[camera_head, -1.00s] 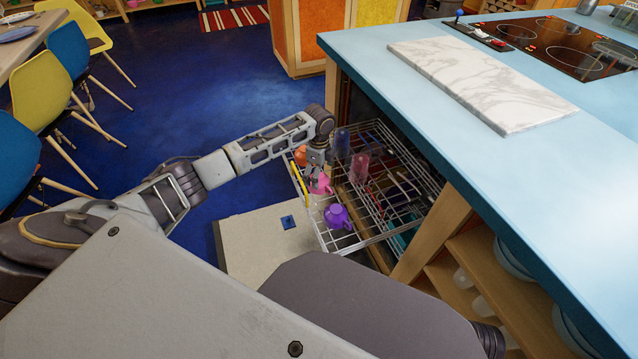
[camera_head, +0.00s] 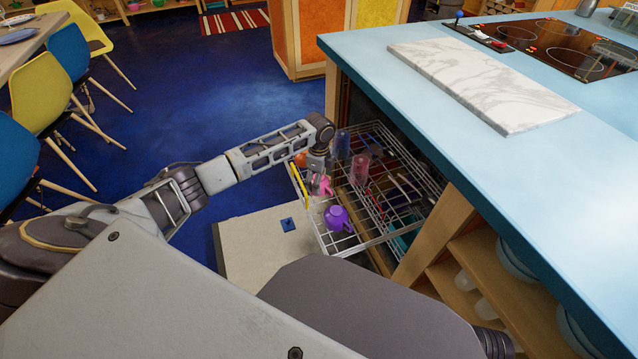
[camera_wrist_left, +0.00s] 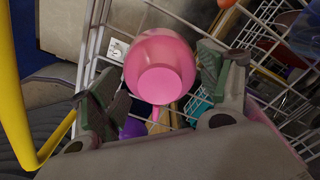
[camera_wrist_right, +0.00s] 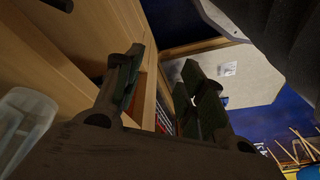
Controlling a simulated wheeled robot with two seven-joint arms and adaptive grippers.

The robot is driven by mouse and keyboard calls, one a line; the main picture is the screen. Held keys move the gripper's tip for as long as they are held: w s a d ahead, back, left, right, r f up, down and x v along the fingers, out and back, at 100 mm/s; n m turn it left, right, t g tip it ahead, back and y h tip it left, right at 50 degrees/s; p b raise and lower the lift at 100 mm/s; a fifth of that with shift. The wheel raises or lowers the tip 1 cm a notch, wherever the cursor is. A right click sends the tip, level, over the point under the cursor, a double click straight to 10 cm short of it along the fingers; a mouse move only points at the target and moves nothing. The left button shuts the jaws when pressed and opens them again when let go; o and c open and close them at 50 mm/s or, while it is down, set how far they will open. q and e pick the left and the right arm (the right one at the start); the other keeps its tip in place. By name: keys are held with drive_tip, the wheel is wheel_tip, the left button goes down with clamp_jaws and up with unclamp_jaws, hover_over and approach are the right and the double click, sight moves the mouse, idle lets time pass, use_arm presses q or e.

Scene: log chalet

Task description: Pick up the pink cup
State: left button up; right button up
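The pink cup (camera_wrist_left: 163,66) sits in the pulled-out wire dishwasher rack, its round base facing the left wrist camera, so it looks upside down. In the head view the pink cup (camera_head: 325,186) is partly hidden by my left gripper (camera_head: 318,172), which is right above it. In the left wrist view my left gripper (camera_wrist_left: 162,88) is open, with a finger on each side of the cup. The right finger is very close to it; I cannot tell whether it touches. My right gripper (camera_wrist_right: 163,88) is open and empty, beside wooden shelving.
The wire rack (camera_head: 365,238) also holds a purple cup (camera_head: 337,218), a pink tumbler (camera_head: 359,169), a blue tumbler (camera_head: 341,144) and a yellow item (camera_head: 299,184). The open dishwasher door (camera_head: 255,245) lies below. The blue counter (camera_head: 400,105) stands close on the right.

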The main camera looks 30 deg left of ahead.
use_arm(q)
drive_tip(key=c, duration=0.6)
use_arm(e)
drive_tip(key=shift+w+r, duration=0.1)
drive_tip(key=shift+w, duration=0.15)
use_arm(q)
drive_tip(key=shift+r, duration=0.1)
drive_tip(key=shift+r, duration=0.45)
wheel_tip(320, 180, up, 9)
drive_tip(key=p, duration=0.3)
use_arm(e)
drive_tip(key=shift+g+h, duration=0.3)
drive_tip(key=shift+g, duration=0.1)
drive_tip(key=f, duration=0.3)
drive_tip(key=s+d+f, duration=0.1)
drive_tip(key=shift+f, duration=0.3)
